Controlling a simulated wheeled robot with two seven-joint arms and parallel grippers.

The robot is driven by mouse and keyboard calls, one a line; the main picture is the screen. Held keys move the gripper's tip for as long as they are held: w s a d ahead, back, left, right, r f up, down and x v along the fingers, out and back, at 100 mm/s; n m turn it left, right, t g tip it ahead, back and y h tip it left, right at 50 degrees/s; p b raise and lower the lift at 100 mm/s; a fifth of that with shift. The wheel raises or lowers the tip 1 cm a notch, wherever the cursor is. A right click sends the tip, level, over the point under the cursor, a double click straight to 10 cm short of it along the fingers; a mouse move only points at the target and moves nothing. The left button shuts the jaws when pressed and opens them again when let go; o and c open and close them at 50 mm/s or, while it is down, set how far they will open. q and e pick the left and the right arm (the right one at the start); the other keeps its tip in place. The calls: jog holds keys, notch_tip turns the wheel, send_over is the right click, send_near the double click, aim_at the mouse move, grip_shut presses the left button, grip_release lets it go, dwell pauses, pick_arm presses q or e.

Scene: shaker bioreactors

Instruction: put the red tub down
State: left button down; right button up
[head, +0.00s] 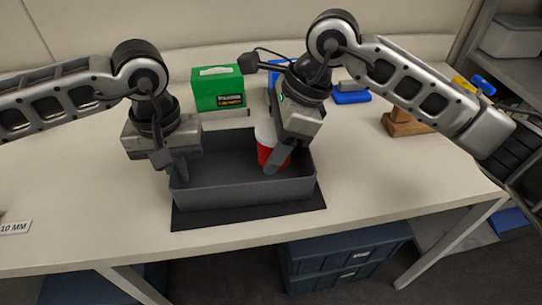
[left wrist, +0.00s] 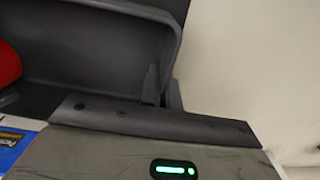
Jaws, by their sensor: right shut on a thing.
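The red tub (head: 266,151) has a white upper part and shows at the right rear of the grey bin (head: 245,193). My right gripper (head: 278,164) is shut on it and partly covers it. Whether the tub's base touches the bin floor I cannot tell. In the left wrist view, a piece of the red tub (left wrist: 8,66) shows at the left edge. My left gripper (head: 174,172) is at the bin's left wall. In the left wrist view its fingertips (left wrist: 163,92) are a little apart, with the bin wall seemingly between them.
The bin stands on a dark mat (head: 250,220) near the table's front edge. A green box (head: 218,90) stands behind it. A blue item (head: 351,97) and a brown wooden block (head: 404,123) are at the back right.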

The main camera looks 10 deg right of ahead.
jog(key=shift+f, duration=1.65)
jog(key=shift+f, duration=0.15)
jog(key=o, duration=1)
jog(key=shift+o, duration=0.2)
jog(key=v, duration=1.2)
pick_arm(q)
jog(key=c, duration=1.6)
grip_release()
